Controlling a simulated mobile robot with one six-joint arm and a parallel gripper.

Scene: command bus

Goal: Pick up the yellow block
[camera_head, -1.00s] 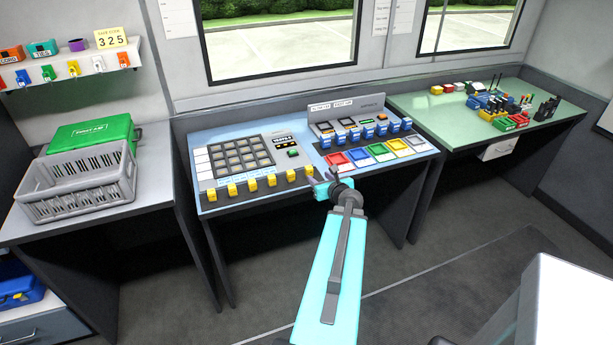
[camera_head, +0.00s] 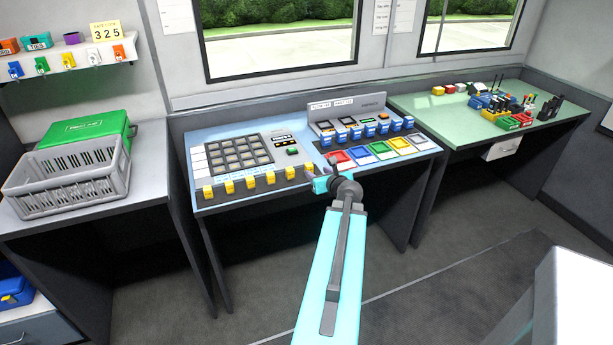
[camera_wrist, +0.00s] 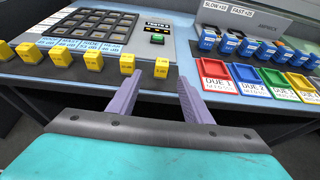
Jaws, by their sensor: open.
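Several yellow blocks stand in a row along the front edge of the blue desk; the rightmost yellow block (camera_wrist: 162,68) is in the wrist view, just ahead of my gripper and between the lines of its fingers. Other yellow blocks (camera_wrist: 94,60) continue to the left. In the head view my wrist hides most of the fingers.
A button panel (camera_wrist: 95,25) lies behind the yellow row. Blue blocks (camera_wrist: 238,46) and coloured trays (camera_wrist: 250,78) are to the right. A grey crate (camera_head: 70,182) stands on the left table, and a green table (camera_head: 430,105) with small items is at right.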

